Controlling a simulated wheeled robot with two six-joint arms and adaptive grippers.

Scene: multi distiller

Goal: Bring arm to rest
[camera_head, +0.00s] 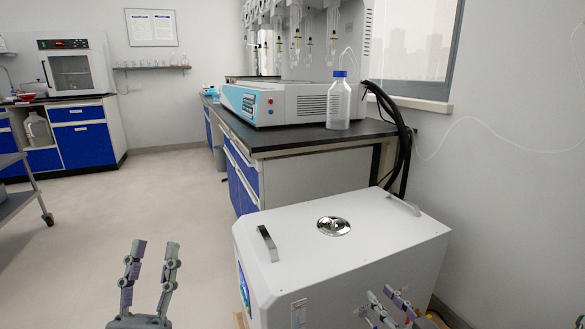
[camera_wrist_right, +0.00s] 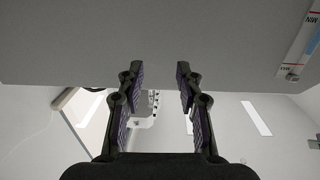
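My left gripper (camera_head: 153,262) is in the head view at the lower left, fingers pointing up and apart, with nothing between them. It is over the floor, left of the white box-shaped unit. My right gripper (camera_head: 398,300) is at the lower right of the head view, in front of the white unit's near side. In the right wrist view my right gripper (camera_wrist_right: 158,72) also has its fingers apart and holds nothing. A flat grey surface lies beyond the fingertips.
The white unit (camera_head: 345,240) has a round metal lid (camera_head: 334,226) and two handles. Behind it a dark-topped bench (camera_head: 290,138) carries a blue-and-white distiller (camera_head: 265,103) and a blue-capped bottle (camera_head: 339,105). A metal cart (camera_head: 22,175) stands at far left. Floor between is clear.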

